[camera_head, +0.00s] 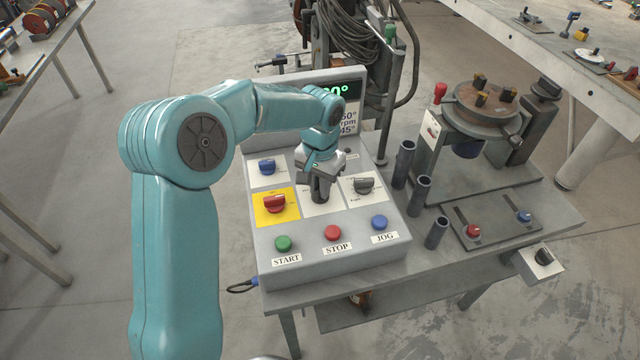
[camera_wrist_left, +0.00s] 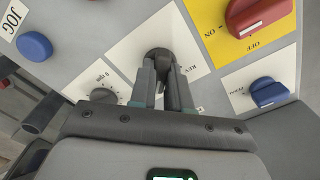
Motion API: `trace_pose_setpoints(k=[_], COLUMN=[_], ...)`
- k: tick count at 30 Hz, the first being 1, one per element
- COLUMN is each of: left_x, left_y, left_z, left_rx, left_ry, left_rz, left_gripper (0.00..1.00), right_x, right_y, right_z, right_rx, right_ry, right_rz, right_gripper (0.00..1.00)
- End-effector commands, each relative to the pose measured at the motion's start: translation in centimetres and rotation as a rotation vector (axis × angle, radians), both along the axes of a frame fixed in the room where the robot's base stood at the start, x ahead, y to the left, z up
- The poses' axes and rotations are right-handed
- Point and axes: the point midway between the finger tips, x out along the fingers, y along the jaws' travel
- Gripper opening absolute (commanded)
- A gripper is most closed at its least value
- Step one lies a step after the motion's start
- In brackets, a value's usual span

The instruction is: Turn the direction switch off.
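The direction switch (camera_wrist_left: 159,53) is a dark knob on a white plate marked REV, in the middle of the grey control box (camera_head: 330,262). My left gripper (camera_head: 320,195) reaches down onto it from above. In the wrist view the two dark fingers of my left gripper (camera_wrist_left: 165,72) stand close together, with the switch's dark handle between their tips. The fingers hide part of the switch and its label, so its setting cannot be read. My right gripper is not in view.
A red knob (camera_head: 275,203) on yellow and a blue knob (camera_head: 267,167) sit left of the switch; a grey knob (camera_head: 364,186) sits right. Green (camera_head: 283,243), red (camera_head: 332,233) and blue (camera_head: 379,222) buttons line the front. Upright dark tubes (camera_head: 403,163) stand right of the box.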

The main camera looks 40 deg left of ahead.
Motion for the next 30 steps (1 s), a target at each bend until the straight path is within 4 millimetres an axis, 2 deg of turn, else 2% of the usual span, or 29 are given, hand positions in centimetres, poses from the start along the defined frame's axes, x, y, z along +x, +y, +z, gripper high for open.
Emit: trace_pose_setpoints(k=[11,30], left_x=[0.0,0.0], left_y=[0.0,0.0], left_z=[-0.1,-0.1], left_rx=[0.0,0.0], left_ry=[-0.001,-0.002], left_rz=[0.072,0.571], left_gripper=[0.0,0.0], right_x=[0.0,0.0], right_y=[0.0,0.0], right_z=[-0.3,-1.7], right_rx=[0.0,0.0], right_ry=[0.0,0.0], right_rz=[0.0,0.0], right_gripper=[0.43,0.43])
